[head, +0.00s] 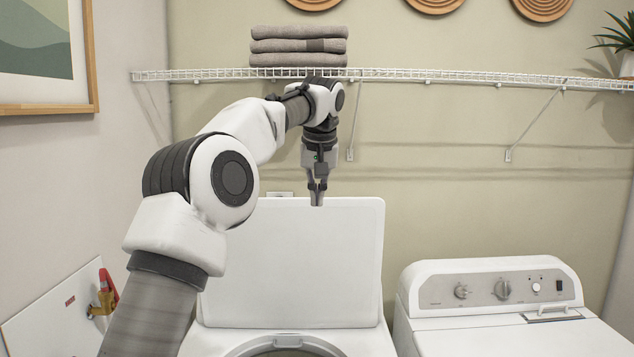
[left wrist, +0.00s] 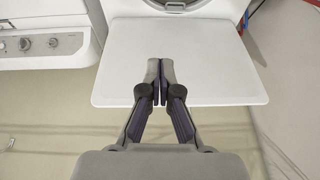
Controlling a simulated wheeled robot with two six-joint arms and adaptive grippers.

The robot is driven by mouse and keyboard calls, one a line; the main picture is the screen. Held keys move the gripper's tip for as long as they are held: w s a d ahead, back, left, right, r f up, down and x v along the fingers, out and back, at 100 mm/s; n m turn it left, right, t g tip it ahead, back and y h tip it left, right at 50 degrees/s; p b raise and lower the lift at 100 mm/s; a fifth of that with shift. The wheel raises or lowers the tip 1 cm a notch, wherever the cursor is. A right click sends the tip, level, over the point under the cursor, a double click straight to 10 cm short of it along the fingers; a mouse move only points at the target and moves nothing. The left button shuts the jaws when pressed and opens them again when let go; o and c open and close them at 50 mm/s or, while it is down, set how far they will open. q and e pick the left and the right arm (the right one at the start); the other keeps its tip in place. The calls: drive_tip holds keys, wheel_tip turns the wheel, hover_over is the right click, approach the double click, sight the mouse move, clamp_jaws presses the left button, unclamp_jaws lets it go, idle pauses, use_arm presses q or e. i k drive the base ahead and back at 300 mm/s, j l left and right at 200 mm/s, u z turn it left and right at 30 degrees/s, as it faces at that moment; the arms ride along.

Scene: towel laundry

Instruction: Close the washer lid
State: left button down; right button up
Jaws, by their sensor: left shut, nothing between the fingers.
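The white washer lid (head: 300,265) stands raised and upright behind the washer opening in the head view. The washer (head: 375,343) is below it, with part of its round opening (head: 285,350) showing at the bottom edge. My left gripper (head: 317,203) is shut and empty, pointing down at the lid's top edge. In the left wrist view the shut fingertips (left wrist: 160,64) overlap the lid (left wrist: 205,60); I cannot tell whether they touch it. My right gripper is in neither view.
A second white machine (head: 490,290) with a knob panel stands at the right. A wire shelf (head: 400,75) with folded grey towels (head: 298,46) runs above my left gripper. A white panel (head: 55,315) with a red and yellow item (head: 104,295) is at the lower left.

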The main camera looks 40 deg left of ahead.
sight(293, 264)
drive_tip(key=i+j, duration=0.8)
drive_tip(key=j, duration=0.15)
